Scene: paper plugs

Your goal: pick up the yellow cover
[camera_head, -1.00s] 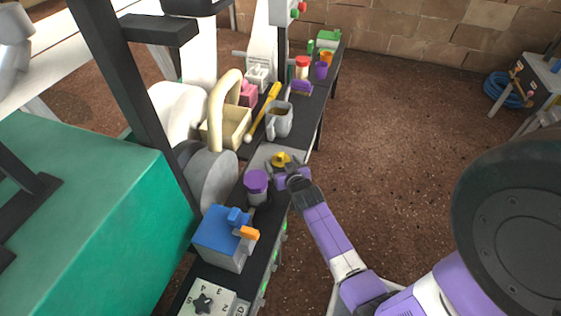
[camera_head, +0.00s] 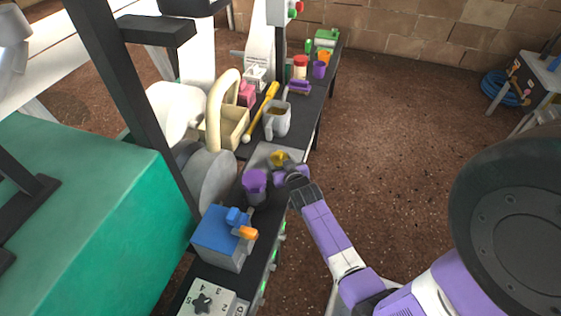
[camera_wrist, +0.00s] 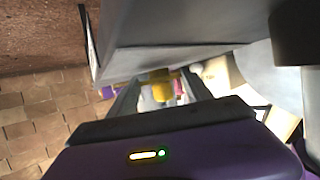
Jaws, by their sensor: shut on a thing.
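The yellow cover (camera_head: 278,158) is small and sits between the fingers of my gripper (camera_head: 277,167), over the light grey plate (camera_head: 262,152) on the long dark bench. My gripper is shut on it. The wrist view shows the yellow cover (camera_wrist: 161,88) between the two dark fingers of my gripper (camera_wrist: 158,92). Its lower part is partly hidden by the fingers. I cannot tell whether it still touches the plate.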

